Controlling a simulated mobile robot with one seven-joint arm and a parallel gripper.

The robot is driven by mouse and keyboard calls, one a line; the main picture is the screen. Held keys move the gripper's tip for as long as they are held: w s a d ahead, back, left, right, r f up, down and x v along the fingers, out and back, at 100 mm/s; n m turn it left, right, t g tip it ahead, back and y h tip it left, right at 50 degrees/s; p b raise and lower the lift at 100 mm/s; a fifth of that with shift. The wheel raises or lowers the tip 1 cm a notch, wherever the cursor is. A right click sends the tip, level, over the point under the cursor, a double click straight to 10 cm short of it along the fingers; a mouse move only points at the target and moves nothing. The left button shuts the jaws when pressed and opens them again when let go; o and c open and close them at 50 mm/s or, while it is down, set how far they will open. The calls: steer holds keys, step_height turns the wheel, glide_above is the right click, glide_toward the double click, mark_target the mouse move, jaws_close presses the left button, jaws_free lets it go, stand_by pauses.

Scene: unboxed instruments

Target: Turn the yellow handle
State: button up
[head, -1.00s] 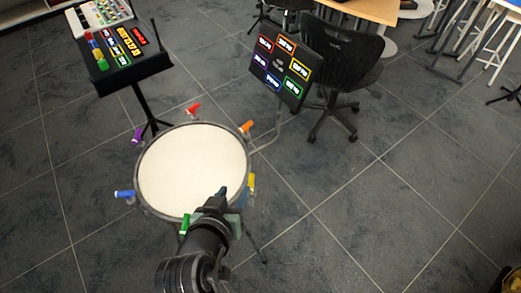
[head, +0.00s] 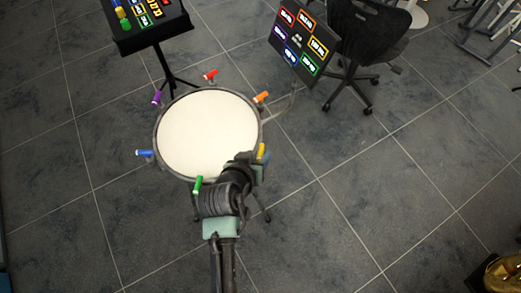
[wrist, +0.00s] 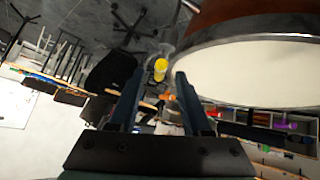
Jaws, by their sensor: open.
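The yellow handle (head: 261,151) sits on the lower right rim of a round drum (head: 207,135) with a white head. My gripper (head: 257,163) is right at that handle in the head view, partly hidden by my own wrist. In the wrist view the yellow handle (wrist: 160,69) shows between the tips of my two open fingers (wrist: 160,76), with a gap on either side. The fingers look apart from it; whether the handle is fully between them in depth I cannot tell.
Other handles ring the drum: green (head: 198,184), blue (head: 144,153), purple (head: 157,97), red (head: 210,75) and orange (head: 262,97).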

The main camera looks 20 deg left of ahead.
mark_target(259, 154)
steer(key=shift+x, duration=1.75)
jaws_close()
